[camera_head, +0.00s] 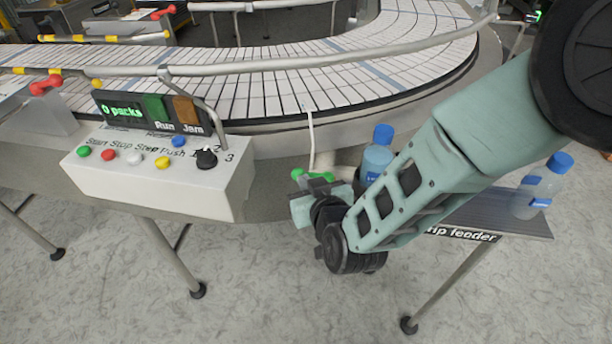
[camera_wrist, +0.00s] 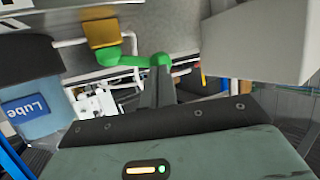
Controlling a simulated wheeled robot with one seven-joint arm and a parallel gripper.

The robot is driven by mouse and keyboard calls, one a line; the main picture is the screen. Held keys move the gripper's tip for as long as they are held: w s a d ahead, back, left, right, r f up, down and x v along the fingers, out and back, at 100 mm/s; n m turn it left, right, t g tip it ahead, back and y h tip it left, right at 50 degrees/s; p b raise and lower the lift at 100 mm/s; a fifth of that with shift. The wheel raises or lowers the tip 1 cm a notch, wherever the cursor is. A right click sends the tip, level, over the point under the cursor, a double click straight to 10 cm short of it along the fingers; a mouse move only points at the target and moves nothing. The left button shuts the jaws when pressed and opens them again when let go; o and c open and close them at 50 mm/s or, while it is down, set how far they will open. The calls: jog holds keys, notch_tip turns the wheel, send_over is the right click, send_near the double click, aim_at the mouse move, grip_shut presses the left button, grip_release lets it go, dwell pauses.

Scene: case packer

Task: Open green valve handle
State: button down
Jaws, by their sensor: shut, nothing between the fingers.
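The green valve handle (camera_wrist: 125,61) shows in the wrist view as a bar running from a brass-coloured valve body (camera_wrist: 101,32) to a rounded green end. My gripper's dark fingers (camera_wrist: 159,82) are together, with their tips at or just beside that green end; whether they touch cannot be told. In the head view the green handle (camera_head: 297,174) is partly hidden behind my gripper (camera_head: 316,183). A pale pipe rises behind it. A blue-capped bottle (camera_head: 376,160) stands to the right, partly behind my arm; its "Lube" label (camera_wrist: 22,107) shows in the wrist view.
A white control box (camera_head: 160,180) with coloured buttons and a black knob stands left of my gripper. A curved conveyor (camera_head: 290,75) with a rail lies behind.

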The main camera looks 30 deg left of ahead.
aim_at(295, 171)
jog(key=shift+a+f, duration=0.1)
dwell(0.3)
jog(key=a+b, duration=0.1)
jog(key=b, duration=0.2)
jog(key=w+a+b, duration=0.1)
jog(key=b, duration=0.1)
jog(key=shift+w+a+b, duration=0.1)
jog(key=shift+a+b, duration=0.25)
jog(key=shift+b, duration=0.05)
jog(key=shift+r, duration=0.2)
